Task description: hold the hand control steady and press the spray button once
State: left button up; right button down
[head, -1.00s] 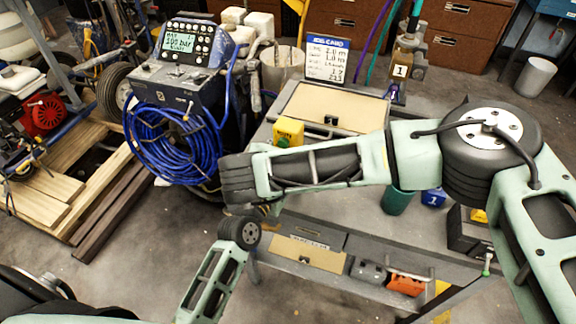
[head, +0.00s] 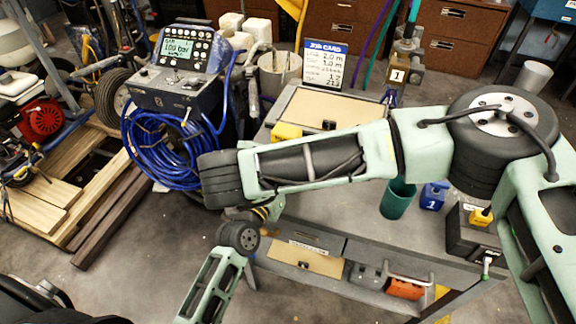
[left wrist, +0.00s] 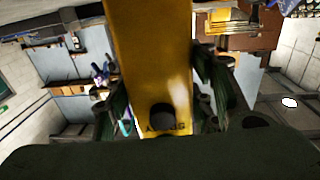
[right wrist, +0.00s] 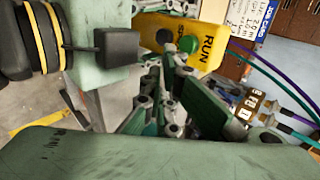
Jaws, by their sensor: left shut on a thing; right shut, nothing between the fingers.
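The yellow hand control (left wrist: 150,60) is held between the fingers of my left gripper (left wrist: 160,88) in the left wrist view, with a round black button near its lower end. In the right wrist view the hand control (right wrist: 207,62) shows a green button marked RUN and a dark button beside it whose label is partly covered. My right gripper (right wrist: 172,64) is shut and empty, its fingertips close to the control's face near the dark button; I cannot tell whether they touch. In the head view both grippers are hidden behind my right forearm.
A line striper (head: 180,85) with a lit display reading 100 bar and a coiled blue hose (head: 160,150) stands left. A grey workbench (head: 330,205) carries a job card (head: 325,66), a green cup (head: 397,199) and a blue block (head: 433,196). Wooden planks (head: 95,205) lie at left.

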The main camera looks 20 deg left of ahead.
jog(key=shift+v, duration=1.75)
pick_arm(q)
jog(key=o, duration=1.4)
jog(key=shift+s, duration=0.1)
